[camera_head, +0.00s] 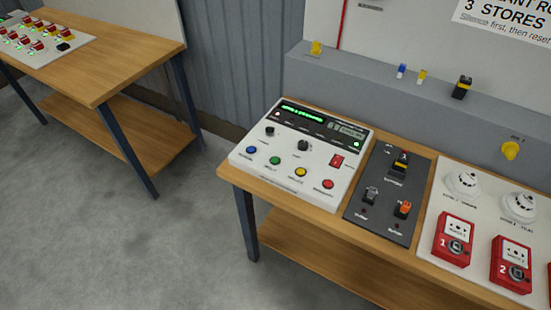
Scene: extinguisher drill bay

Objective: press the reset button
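A white control panel (285,146) stands on the wooden bench in the middle of the view. Along its front edge is a row of round buttons: blue (251,150), green (274,160), yellow (301,172) and red (328,184). The small labels under them are too blurred to read, so I cannot tell which is the reset button. Above the row are two black knobs (303,145), a red rocker switch (337,161) and a lit green display (301,115). My gripper is not in view.
Right of the panel, a dark switch plate (375,176) carries several switches. Beyond it, a white board (486,213) holds detectors and red call points (454,237). A second wooden table (110,55) stands at left, with open floor (120,240) between.

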